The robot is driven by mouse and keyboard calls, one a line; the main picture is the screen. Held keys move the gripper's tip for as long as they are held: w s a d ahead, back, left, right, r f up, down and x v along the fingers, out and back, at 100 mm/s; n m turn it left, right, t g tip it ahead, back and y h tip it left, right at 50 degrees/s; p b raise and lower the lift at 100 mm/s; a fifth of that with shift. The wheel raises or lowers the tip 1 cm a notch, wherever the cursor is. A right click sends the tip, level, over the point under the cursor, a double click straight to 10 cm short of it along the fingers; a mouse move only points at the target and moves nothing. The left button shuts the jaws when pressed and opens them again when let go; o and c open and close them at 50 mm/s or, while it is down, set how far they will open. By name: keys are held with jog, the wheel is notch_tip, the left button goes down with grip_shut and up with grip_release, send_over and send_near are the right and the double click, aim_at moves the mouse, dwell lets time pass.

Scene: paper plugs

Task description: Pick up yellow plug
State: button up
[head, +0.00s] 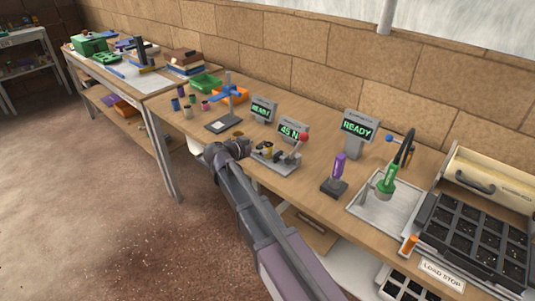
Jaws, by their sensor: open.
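A group of small coloured plugs stands on the bench left of the grey stand. One is a pale, cream-yellow plug (187,113); at this size I cannot be sure that it is the yellow plug.
A grey stand with a blue clamp (226,93) rises behind my gripper. A press with a red knob (278,156) stands to its right, before displays (292,129). Further right are a purple-handled tool (338,171), a green tool (387,179) and a black compartment tray (475,240).

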aim_at(270, 143)
jog(key=shift+w+d+f, duration=0.1)
jog(key=shift+w+d, duration=0.15)
jog(key=shift+w, duration=0.05)
jog(key=shift+d+b+x, duration=0.25)
jog(key=shift+b+x, duration=0.7)
jog(key=shift+x, duration=1.7)
jog(key=shift+s, duration=0.2)
jog(key=c, duration=1.2)
jog(key=shift+r, duration=0.4)
